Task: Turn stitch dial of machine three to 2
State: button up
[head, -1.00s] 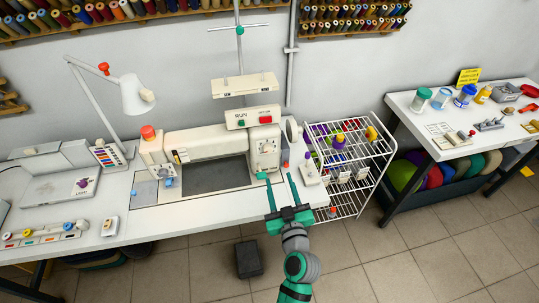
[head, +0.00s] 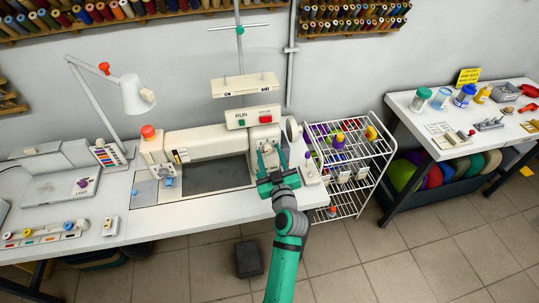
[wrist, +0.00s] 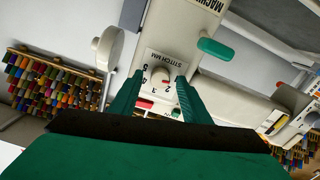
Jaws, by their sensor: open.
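In the head view my gripper (head: 269,160) is in front of the machine's head and hides the dial.
The control box (head: 252,117) with green and red buttons sits above the machine. A white handwheel (wrist: 108,48) is left of the dial in the wrist view. A wire rack (head: 350,160) stands right of the table. The lamp (head: 135,93) is at the left.

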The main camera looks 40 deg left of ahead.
jog(key=c, duration=1)
jog(key=shift+c, duration=0.2)
jog(key=shift+m, duration=0.3)
jog(key=m, duration=0.4)
jog(key=shift+a, duration=0.1)
jog(key=shift+m, duration=2.5)
